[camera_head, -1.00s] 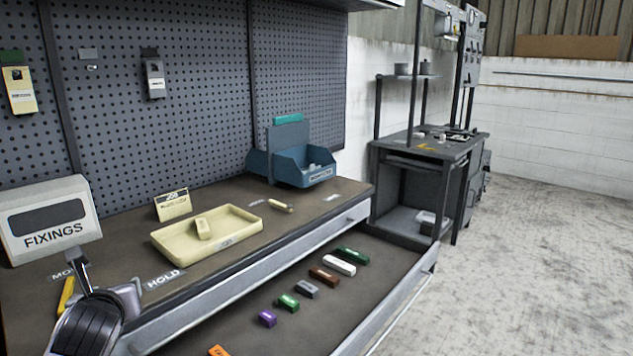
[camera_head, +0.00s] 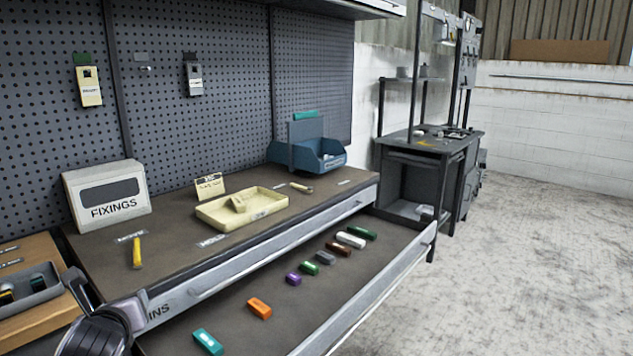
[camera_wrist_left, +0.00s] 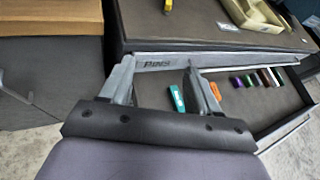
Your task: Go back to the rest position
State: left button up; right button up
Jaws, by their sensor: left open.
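My left gripper (camera_head: 106,290) is at the lower left of the head view, in front of the bench's front edge. Its fingers are apart with nothing between them. It also shows in the left wrist view (camera_wrist_left: 158,72), with the drawer front behind the fingers. The drawer (camera_head: 265,325) is pulled out and holds a row of several coloured blocks, among them a teal one (camera_head: 208,341) and an orange one (camera_head: 259,308). My right gripper is not in view.
On the bench stand a FIXINGS box (camera_head: 107,197), a yellow marker-like item (camera_head: 137,252), a cream tray (camera_head: 215,216) and a blue bin (camera_head: 325,160). A wooden surface with a grey tray (camera_head: 35,298) is at far left. The floor at right is clear.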

pick_arm(q)
jog(key=s+d+f+n+h, duration=0.2)
jog(key=s+d+f+n, duration=0.25)
jog(key=f, duration=0.35)
jog(key=s+d+f+n+h, duration=0.2)
jog(key=s+d+f+n, duration=0.1)
jog(key=f+n, duration=0.4)
jog(key=s+d+f+n+h, duration=0.1)
jog(key=s+d+f+n, duration=0.1)
jog(key=s+n, duration=0.3)
jog(key=s+d+f+n+g+h, duration=0.1)
jog(key=s+d+f+n, duration=0.1)
jog(key=s+f+n, duration=0.2)
jog(key=s+d+f+n+h+p, duration=0.1)
jog(key=s+d+f+n, duration=0.2)
jog(key=s+n, duration=0.3)
jog(key=shift+s+f+g+h, duration=0.3)
jog(key=shift+s+f, duration=0.15)
jog(key=shift+s, duration=0.5)
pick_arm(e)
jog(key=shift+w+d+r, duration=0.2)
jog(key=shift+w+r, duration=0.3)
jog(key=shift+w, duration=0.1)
pick_arm(q)
jog(key=shift+a, duration=0.1)
